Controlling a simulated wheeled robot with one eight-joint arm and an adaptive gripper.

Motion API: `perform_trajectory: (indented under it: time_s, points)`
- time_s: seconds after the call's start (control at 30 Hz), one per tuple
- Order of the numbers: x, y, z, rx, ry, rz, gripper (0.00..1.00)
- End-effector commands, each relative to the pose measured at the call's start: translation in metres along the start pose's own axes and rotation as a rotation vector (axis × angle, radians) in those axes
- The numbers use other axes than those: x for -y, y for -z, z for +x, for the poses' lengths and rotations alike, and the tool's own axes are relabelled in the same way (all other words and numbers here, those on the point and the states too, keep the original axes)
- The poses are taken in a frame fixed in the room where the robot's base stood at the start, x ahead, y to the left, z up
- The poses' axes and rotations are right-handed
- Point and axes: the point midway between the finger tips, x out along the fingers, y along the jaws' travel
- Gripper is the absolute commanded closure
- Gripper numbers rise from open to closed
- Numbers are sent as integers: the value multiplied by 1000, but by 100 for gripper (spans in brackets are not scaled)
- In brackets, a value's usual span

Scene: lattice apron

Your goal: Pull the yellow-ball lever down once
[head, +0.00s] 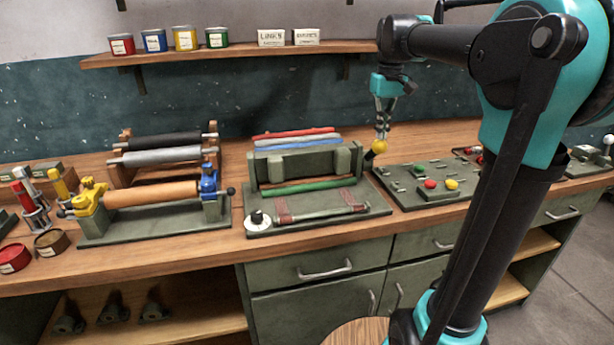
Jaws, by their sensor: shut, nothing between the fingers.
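The yellow ball (380,146) of the lever shows in the head view, right of the middle, with a short dark rod (370,157) just below and left of it. My gripper (382,130) points down from the arm directly above the ball. Its fingers are shut with nothing between them. The fingertips end at or very near the top of the ball, and I cannot tell whether they touch it. The lever's lower end and mounting are partly hidden beside the green press-like fixture (290,165).
A green panel (400,190) with red, green and yellow buttons lies right of the lever. A green fixture with rollers (100,235) stands at the left. A wall shelf (220,50) with paint tins is behind. My arm covers the bench at the right.

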Motion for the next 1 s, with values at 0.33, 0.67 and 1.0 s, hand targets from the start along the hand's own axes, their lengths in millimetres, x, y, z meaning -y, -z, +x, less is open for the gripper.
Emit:
perform_trajectory:
  time_s: [0.33, 0.67, 1.0]
  points:
    - [0, 0, -32, 0, 0, 0, 100]
    - [0, 0, -55, 0, 0, 0, 100]
    - [0, 0, -56, 0, 0, 0, 100]
